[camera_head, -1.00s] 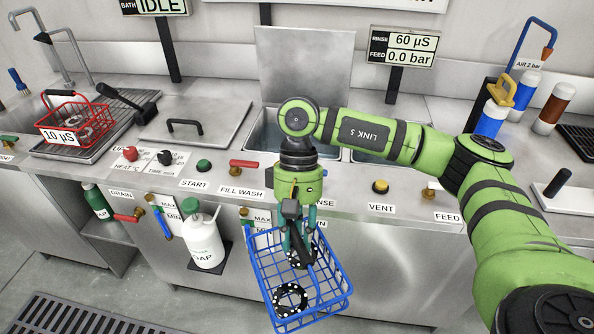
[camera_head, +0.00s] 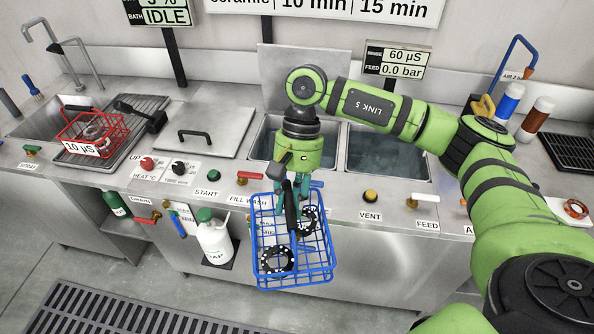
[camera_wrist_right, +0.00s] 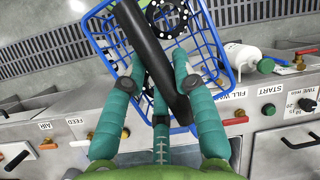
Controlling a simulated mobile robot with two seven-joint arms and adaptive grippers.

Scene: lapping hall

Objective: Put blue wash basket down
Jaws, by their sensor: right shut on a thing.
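The blue wash basket (camera_head: 294,284) is a wire basket hanging in the air in front of the counter's front edge, its upper part overlapping that edge in the head view. Two black rings with white dots (camera_head: 277,261) lie inside it. My right gripper (camera_head: 292,203) is shut on the basket's black handle, above the basket. In the right wrist view the dark handle (camera_wrist_right: 150,50) runs between the teal fingers (camera_wrist_right: 160,90), with the blue rim (camera_wrist_right: 214,48) beyond. My left gripper is not in view.
Two open sink basins (camera_head: 388,160) lie behind my right gripper, with an upright metal lid at the back. A closed lid (camera_head: 208,128), a red basket (camera_head: 72,133) and labelled knobs are to the left. A soap bottle (camera_head: 214,242) hangs at the counter front.

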